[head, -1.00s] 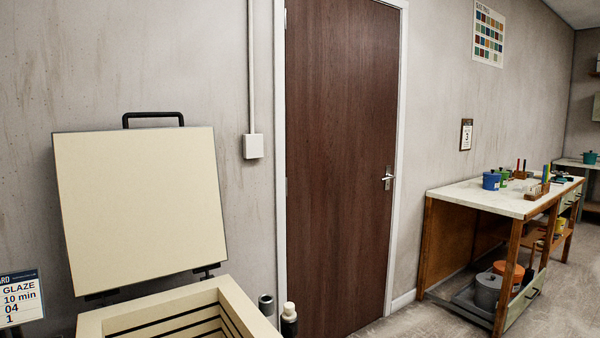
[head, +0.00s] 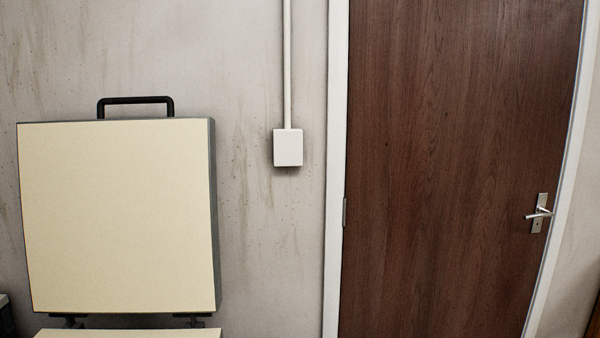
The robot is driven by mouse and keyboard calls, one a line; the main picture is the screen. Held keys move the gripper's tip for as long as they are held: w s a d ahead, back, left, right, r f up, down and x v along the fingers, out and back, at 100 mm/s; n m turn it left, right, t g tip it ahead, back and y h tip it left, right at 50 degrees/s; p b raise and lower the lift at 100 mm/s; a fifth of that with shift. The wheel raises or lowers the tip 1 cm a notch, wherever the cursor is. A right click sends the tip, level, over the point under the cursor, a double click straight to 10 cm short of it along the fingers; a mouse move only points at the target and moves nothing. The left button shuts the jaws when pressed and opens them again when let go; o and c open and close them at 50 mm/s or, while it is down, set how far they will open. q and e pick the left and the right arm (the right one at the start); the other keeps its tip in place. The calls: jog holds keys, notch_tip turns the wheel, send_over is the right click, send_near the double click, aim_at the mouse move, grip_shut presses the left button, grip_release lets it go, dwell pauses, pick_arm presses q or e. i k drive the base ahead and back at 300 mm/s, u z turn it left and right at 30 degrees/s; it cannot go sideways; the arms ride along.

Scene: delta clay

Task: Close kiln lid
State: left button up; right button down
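The kiln lid (head: 120,215) stands open and upright at the left of the head view, its cream inner face toward me. A black handle (head: 136,101) sits on its top edge. Dark hinges show at its lower edge. Only a strip of the kiln body's cream rim (head: 130,333) shows at the bottom of the picture; the rest is below the frame. Neither of my grippers is in view.
A brown door (head: 450,160) with a metal lever handle (head: 538,213) is shut at the right. A white wall box (head: 288,147) with a conduit is on the wall between lid and door. A dark object (head: 5,318) shows at the lower left edge.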

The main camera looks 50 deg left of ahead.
aim_at(119, 215)
jog(key=i, duration=1.55)
jog(key=u, duration=2.9)
